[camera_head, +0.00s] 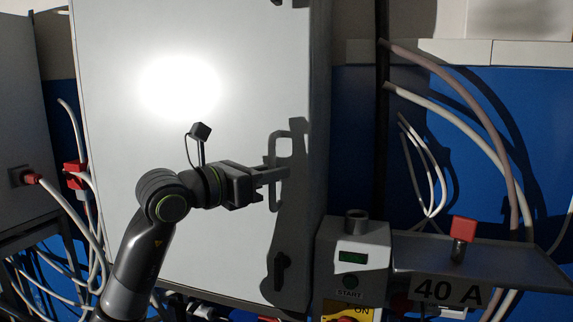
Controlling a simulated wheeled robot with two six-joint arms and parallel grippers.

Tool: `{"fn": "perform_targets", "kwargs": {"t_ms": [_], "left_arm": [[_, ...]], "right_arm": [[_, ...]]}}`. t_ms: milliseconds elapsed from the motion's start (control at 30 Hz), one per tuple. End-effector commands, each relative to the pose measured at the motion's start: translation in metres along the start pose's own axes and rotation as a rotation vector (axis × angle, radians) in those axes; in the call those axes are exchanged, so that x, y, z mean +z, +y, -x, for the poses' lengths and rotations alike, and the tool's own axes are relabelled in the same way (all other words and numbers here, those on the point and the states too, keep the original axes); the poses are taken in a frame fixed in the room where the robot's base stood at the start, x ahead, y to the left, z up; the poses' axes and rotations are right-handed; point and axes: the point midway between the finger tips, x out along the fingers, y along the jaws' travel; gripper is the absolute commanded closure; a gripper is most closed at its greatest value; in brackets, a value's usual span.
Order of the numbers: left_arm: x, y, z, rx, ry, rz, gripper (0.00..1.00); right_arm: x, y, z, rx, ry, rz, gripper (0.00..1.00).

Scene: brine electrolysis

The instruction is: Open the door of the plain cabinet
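The plain cabinet (120,130) is a large light grey box that fills the left and middle of the head view. Its front door looks closed. A grey bracket-shaped handle (284,134) stands on the door near its right edge, with a dark shadow beside it. My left gripper (278,178) is at the handle, its fingers pointing right and overlapping the handle's middle. I cannot tell whether the fingers are shut on the handle or only around it. A small dark latch (281,270) sits lower on the door. My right gripper is not in view.
A control box (352,255) with a green START button stands right of the cabinet's lower edge. A grey shelf marked 40 A (480,262) carries a red-topped piece (463,230). Pale cables (455,90) hang on the blue wall. Another cabinet (20,120) stands at far left.

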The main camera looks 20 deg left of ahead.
Motion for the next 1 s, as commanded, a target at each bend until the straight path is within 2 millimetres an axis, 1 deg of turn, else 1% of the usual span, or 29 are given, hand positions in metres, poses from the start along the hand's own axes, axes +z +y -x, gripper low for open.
{"fn": "perform_targets", "kwargs": {"t_ms": [167,367,500,833,1000], "left_arm": [[0.0,-0.001,0.0,0.004,0.0,0.0,0.83],[0.0,-0.001,0.0,0.003,0.001,-0.001,0.83],[0.0,-0.001,0.0,0.003,0.0,-0.001,1.0],[-0.001,-0.002,0.0,0.0,0.002,0.0,1.0],[-0.003,-0.003,0.0,-0.024,0.004,0.0,1.0]], "right_arm": [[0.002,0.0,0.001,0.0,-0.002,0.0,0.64],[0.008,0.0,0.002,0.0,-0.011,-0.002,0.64],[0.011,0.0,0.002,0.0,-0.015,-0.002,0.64],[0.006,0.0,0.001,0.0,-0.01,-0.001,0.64],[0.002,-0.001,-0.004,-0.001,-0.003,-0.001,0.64]]}}
